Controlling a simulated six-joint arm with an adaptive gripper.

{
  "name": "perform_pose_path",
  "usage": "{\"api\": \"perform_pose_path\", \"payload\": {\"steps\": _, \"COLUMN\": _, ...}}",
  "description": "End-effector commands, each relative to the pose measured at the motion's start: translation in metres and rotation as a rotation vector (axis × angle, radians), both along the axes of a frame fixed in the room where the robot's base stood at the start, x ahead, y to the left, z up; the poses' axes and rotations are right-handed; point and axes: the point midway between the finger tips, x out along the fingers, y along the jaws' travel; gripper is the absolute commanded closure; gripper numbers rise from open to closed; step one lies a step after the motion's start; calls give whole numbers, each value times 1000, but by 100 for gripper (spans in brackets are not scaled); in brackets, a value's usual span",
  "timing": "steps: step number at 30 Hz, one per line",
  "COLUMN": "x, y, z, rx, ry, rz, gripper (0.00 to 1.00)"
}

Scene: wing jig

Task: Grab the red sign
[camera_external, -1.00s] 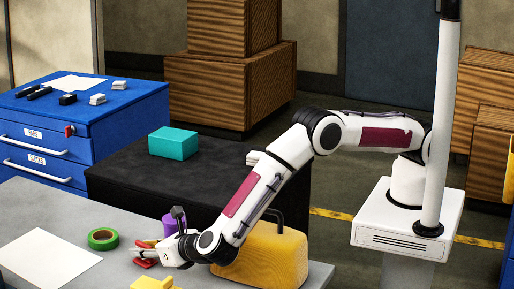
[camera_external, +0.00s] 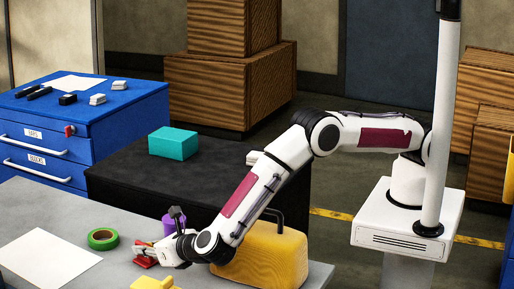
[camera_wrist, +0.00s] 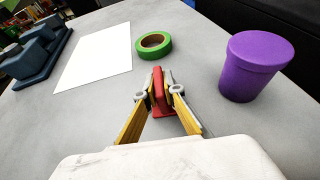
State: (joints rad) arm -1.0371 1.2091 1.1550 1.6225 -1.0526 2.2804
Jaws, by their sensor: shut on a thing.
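The red sign (camera_wrist: 158,92) stands upright on the grey table, with its red base (camera_external: 144,262) partly showing in the external view. My gripper (camera_wrist: 164,90) is shut on the sign, with one finger on each side of its upright part. In the external view my gripper (camera_external: 155,250) is low over the table, and its fingers hide much of the sign.
A green tape roll (camera_wrist: 153,45) lies just beyond the sign. A purple lidded tub (camera_wrist: 255,66) stands to the right. A white sheet (camera_wrist: 94,57) lies to the left. A yellow case (camera_external: 262,256) sits beside my wrist. A yellow object (camera_external: 156,284) lies at the front edge.

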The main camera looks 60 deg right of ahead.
Motion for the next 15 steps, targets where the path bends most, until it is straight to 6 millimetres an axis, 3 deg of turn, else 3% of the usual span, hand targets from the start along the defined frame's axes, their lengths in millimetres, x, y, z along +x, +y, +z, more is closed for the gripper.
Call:
{"api": "perform_pose_path", "payload": {"steps": 8, "x": 0, "y": 0, "z": 4, "rx": 1, "ry": -1, "rz": 0, "gripper": 100}}
{"api": "perform_pose_path", "payload": {"steps": 15, "x": 0, "y": 1, "z": 24, "rx": 2, "ry": -2, "rz": 0, "gripper": 100}}
